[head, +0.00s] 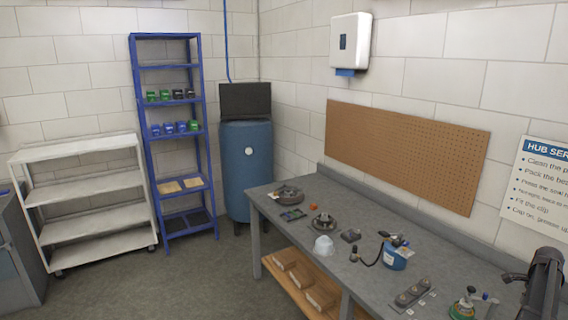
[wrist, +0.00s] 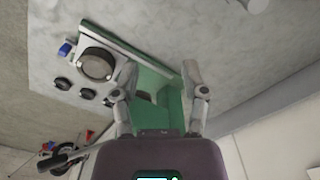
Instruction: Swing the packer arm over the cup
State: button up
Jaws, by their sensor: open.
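In the wrist view my gripper (wrist: 160,70) is open, with its two fingers apart. Part of a green fixture (wrist: 155,78) shows behind and between them; I cannot tell whether either finger touches it. A dark round cup-like part (wrist: 97,64) sits on a pale plate at the left end of the fixture, beside the left finger. I cannot make out for certain which part is the packer arm. In the head view a small green device (head: 462,309) is cut off by the bottom edge, near the right end of the bench.
The grey workbench (head: 335,225) holds a blue tub (head: 394,260), a pale dome (head: 324,247), dark round hubs and small trays. A pegboard (head: 400,150) hangs behind it. Shelves and a blue drum (head: 247,172) stand left. Floor at front left is clear.

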jog(key=w+a+f+n+b, duration=0.2)
jog(key=w+a+n, duration=0.1)
jog(key=a, duration=0.8)
jog(key=w+a+f+n+b, duration=0.1)
jog(key=w+a+n, duration=0.25)
jog(key=a, duration=0.85)
jog(key=w+a+f+n+b, duration=0.2)
jog(key=a+n, duration=0.2)
jog(key=a, duration=0.7)
jog(key=s+a+f+n+b, duration=0.1)
jog(key=s+a+n, duration=0.2)
jog(key=a, duration=0.7)
jog(key=s+a+f+n+b, duration=0.2)
jog(key=a+n, duration=0.3)
jog(key=a, duration=0.6)
jog(key=s+a+f+n+b, duration=0.2)
jog(key=s+a+n, duration=0.2)
jog(key=a, duration=0.7)
jog(key=shift+s+a, duration=0.2)
jog(key=shift+s, duration=0.2)
jog(key=shift+n, duration=0.25)
